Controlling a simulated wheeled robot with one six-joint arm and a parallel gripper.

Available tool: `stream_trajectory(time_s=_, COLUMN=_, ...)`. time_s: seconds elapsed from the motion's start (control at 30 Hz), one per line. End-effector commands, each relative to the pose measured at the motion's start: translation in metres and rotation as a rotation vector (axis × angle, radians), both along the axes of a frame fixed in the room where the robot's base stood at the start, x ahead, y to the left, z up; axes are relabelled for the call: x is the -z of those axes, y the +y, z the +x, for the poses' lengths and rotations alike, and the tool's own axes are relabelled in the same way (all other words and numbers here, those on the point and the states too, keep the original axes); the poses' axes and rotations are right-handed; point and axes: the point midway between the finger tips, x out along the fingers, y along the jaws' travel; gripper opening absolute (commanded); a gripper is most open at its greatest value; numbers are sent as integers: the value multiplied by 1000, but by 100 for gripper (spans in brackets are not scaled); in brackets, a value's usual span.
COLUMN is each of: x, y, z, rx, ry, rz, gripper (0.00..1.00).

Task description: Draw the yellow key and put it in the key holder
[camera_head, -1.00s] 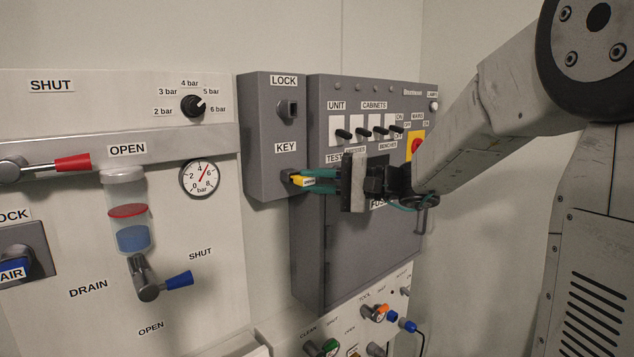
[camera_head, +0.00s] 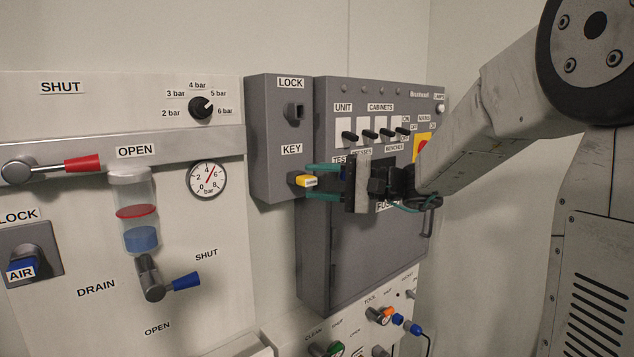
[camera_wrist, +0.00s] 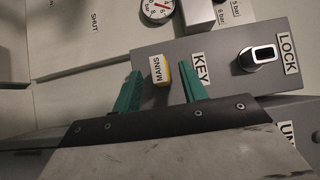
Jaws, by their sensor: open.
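The yellow key (camera_head: 306,181), with a white face, sits at the grey box's side below the KEY label; how deep it sits is hidden. In the wrist view the key (camera_wrist: 160,70) reads MAINS. My gripper (camera_head: 308,182) is open, its green fingers above and below the key. In the wrist view my gripper (camera_wrist: 160,71) has a finger on either side of the key with gaps visible. The lock (camera_head: 294,113) above, under the LOCK label, shows a dark opening with no key in it; the lock (camera_wrist: 259,56) also shows in the wrist view.
The grey switch cabinet (camera_head: 340,250) with a row of black switches stands close behind my gripper. A red and yellow mains switch (camera_head: 423,149) is to the right. The panel at left carries a pressure gauge (camera_head: 207,180) and a red-handled lever (camera_head: 82,164).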

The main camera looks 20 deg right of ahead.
Motion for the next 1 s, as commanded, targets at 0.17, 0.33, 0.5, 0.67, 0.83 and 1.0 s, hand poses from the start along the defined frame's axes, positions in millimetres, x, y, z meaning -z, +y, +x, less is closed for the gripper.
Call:
stream_trajectory(time_s=0.17, x=0, y=-26, z=-15, rx=5, ry=0, rz=0, gripper=43)
stream_trajectory(time_s=0.33, x=0, y=-49, z=-30, rx=4, ry=0, rz=0, gripper=43)
stream_trajectory(time_s=0.5, x=0, y=-60, z=-38, rx=2, ry=-1, rz=1, gripper=43)
stream_trajectory(time_s=0.67, x=0, y=-62, z=-39, rx=0, ry=0, rz=0, gripper=43)
stream_trajectory(time_s=0.83, x=0, y=-62, z=-39, rx=0, ry=0, rz=0, gripper=43)
stream_trajectory(time_s=1.0, x=0, y=-61, z=-39, rx=0, ry=0, rz=0, gripper=43)
